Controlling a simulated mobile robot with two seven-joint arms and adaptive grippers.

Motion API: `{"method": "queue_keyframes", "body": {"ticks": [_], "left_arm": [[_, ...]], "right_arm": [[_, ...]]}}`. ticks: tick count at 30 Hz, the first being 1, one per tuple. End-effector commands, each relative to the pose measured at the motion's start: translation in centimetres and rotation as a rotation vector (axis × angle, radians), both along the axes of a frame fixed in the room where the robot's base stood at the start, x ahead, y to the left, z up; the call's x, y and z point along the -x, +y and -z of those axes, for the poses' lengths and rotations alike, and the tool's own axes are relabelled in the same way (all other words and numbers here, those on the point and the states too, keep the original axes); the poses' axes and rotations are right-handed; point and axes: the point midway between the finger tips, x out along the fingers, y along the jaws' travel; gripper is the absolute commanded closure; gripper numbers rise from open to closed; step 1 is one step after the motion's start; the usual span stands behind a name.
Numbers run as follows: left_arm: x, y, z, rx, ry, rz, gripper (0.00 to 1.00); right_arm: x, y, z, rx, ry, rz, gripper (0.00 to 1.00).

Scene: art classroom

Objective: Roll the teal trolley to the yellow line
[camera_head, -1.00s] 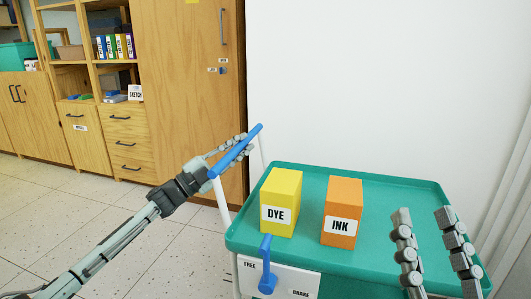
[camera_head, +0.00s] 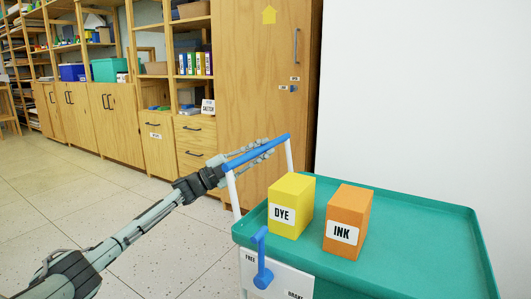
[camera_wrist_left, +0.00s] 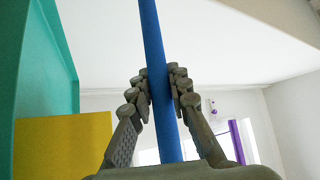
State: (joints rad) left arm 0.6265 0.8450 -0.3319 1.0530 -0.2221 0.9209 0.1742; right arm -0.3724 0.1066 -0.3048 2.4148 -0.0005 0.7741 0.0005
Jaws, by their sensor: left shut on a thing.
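The teal trolley (camera_head: 410,235) stands at the lower right in the head view, against the white wall. Its blue push handle (camera_head: 284,138) is on white posts at its left end. My left gripper (camera_head: 266,148) is shut on this handle; in the left wrist view its fingers (camera_wrist_left: 158,74) lie on both sides of the blue bar (camera_wrist_left: 150,25). A blue brake lever (camera_head: 262,262) hangs down over a plate marked FREE and BRAKE. A yellow DYE box (camera_head: 290,207) and an orange INK box (camera_head: 347,222) stand upright on the tray. My right gripper and the yellow line are not in view.
Wooden cupboards (camera_head: 125,125) and shelves run along the left and back. A tall wooden cupboard (camera_head: 262,90) with a yellow sign stands behind the handle. The speckled tile floor (camera_head: 70,205) is clear on the left. The white wall (camera_head: 420,80) rises behind the trolley.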

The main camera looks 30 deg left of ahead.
Motion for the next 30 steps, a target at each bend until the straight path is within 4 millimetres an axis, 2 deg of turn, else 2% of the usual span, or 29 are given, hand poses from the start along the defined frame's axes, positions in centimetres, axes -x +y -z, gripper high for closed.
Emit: {"method": "queue_keyframes", "body": {"ticks": [6,7,12,23,30], "left_arm": [[0.0,0.0,0.0,-0.001,0.001,0.0,1.0],[0.0,0.0,0.0,-0.001,0.001,0.0,0.8],[0.0,0.0,0.0,-0.001,0.001,0.0,0.61],[0.4,0.3,0.3,-0.001,0.001,0.0,0.61],[3.3,2.8,2.1,-0.003,0.005,-0.003,0.61]], "right_arm": [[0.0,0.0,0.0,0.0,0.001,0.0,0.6],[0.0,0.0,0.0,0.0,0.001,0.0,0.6],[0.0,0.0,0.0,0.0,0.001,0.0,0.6],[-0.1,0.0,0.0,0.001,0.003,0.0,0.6],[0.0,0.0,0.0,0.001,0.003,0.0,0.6]]}}
